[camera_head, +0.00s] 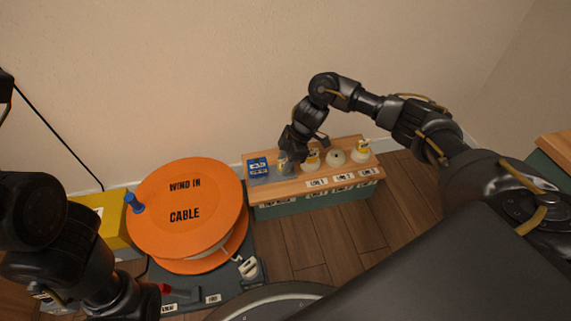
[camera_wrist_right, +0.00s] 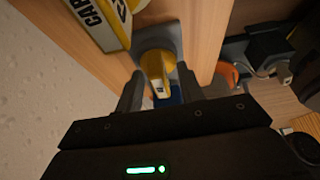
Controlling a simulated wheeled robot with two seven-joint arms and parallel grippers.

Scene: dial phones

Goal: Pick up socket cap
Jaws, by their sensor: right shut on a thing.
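A yellow-and-white cap (camera_wrist_right: 157,66) stands between the two fingers of my right gripper (camera_wrist_right: 160,92) in the wrist view. The fingers are shut on it, over a grey base on the wooden shelf top. In the head view my right gripper (camera_head: 287,160) is low at the left part of the shelf and hides most of this cap.
The wooden shelf (camera_head: 290,190) holds a blue box (camera_head: 258,166) left of the gripper and a round cream fitting (camera_head: 337,158) to its right. A large orange cable reel (camera_head: 187,232) stands left. The wall is close behind.

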